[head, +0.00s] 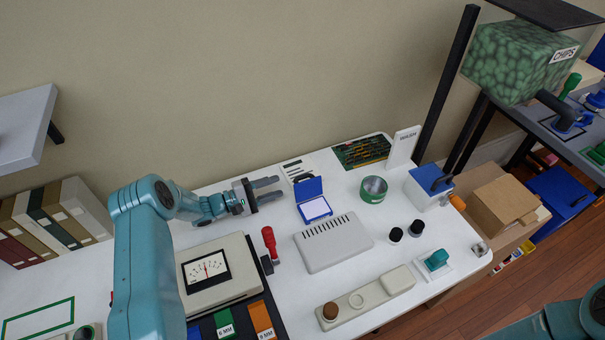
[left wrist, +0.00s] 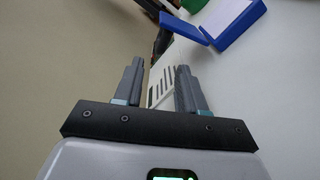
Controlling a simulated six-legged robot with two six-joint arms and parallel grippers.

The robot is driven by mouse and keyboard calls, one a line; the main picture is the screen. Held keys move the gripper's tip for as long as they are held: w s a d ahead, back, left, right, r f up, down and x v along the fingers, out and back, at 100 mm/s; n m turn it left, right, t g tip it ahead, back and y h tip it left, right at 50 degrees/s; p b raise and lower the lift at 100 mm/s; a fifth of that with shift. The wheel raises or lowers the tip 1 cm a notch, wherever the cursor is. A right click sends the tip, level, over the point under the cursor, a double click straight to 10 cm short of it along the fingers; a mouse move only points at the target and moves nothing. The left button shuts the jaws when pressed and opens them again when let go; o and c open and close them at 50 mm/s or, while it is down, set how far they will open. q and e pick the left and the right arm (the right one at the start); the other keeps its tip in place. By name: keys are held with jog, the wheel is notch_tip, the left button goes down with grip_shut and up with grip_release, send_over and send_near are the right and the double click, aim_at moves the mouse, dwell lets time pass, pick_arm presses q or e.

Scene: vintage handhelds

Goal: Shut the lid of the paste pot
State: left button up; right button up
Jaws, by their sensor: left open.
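The paste pot appears to be the small blue hinged box (head: 315,209) with a white inside, on the white bench in the head view. Its blue lid (head: 308,187) stands up, open, at the back edge. In the left wrist view the pot (left wrist: 240,27) is at the top, with its lid (left wrist: 182,27) tilted away from the body. My left gripper (head: 268,190) is open and empty, to the left of the lid and apart from it. The left wrist view shows nothing between its fingers (left wrist: 157,88). My right gripper is not in view.
A grey slotted case (head: 333,243) lies in front of the pot. A green round tin (head: 373,190) stands to its right. A red-handled tool (head: 269,243) and a meter (head: 215,272) are at front left. A circuit board (head: 361,152) lies behind.

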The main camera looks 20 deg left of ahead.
aim_at(296, 179)
pick_arm(q)
jog(key=p+x, duration=0.1)
jog(key=x, duration=0.9)
jog(key=shift+w, duration=0.2)
jog(key=shift+d, duration=0.1)
grip_shut()
